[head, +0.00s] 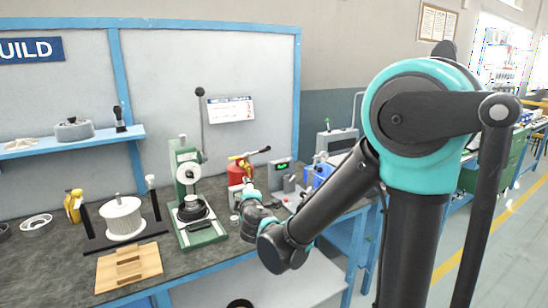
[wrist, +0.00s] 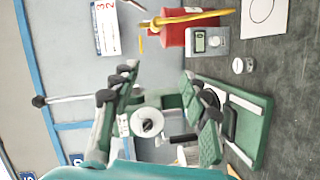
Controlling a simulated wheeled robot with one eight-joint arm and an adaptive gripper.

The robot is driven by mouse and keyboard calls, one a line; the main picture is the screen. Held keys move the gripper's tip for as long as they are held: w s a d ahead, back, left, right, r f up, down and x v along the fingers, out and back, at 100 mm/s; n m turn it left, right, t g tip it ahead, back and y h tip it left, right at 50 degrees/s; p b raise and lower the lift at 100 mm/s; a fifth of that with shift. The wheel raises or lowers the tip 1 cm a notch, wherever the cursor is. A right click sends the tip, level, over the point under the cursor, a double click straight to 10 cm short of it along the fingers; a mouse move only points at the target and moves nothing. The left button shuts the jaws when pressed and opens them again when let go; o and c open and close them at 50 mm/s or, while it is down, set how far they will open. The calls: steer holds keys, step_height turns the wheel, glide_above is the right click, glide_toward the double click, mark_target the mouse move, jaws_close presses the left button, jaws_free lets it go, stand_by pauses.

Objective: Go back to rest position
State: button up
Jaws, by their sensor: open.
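My gripper (head: 248,190) is at the end of my arm, over the front part of the bench, just right of the green arbor press (head: 188,190). In the wrist view my gripper (wrist: 168,86) has its two fingers spread apart, with nothing seen held between them. The green press (wrist: 250,118) shows behind the fingers, with its base to the right and its pale round knob between them. My arm is stretched out and bent down toward the bench, not folded in.
The aisle floor (head: 500,250) at right is clear.

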steer(key=s+d+f+m+g+h, duration=0.2)
steer(key=d+f+m, duration=0.15)
steer(key=d, duration=0.55)
steer(key=s+d+f+m+g+h, duration=0.2)
steer(key=d+f+m, duration=0.15)
steer(key=d, duration=0.55)
steer(key=s+d+f+m+g+h, duration=0.2)
steer(key=s+d+f+m+h, duration=0.15)
steer(key=d, duration=0.55)
steer(key=s+d+f+m+g+y, duration=0.1)
steer(key=s+d+f+m+g, duration=0.1)
steer(key=s, duration=0.5)
steer(key=s+d+f+m+g+y, duration=0.1)
steer(key=s+f+m+g+y, duration=0.1)
steer(key=s+f+m, duration=0.3)
steer(key=s+f+g, duration=0.1)
steer(key=s, duration=0.2)
steer(key=shift+s+d+f+g, duration=0.15)
steer(key=shift+d+f+g, duration=0.15)
steer(key=shift+d+g, duration=0.1)
steer(key=shift+m+y, duration=0.25)
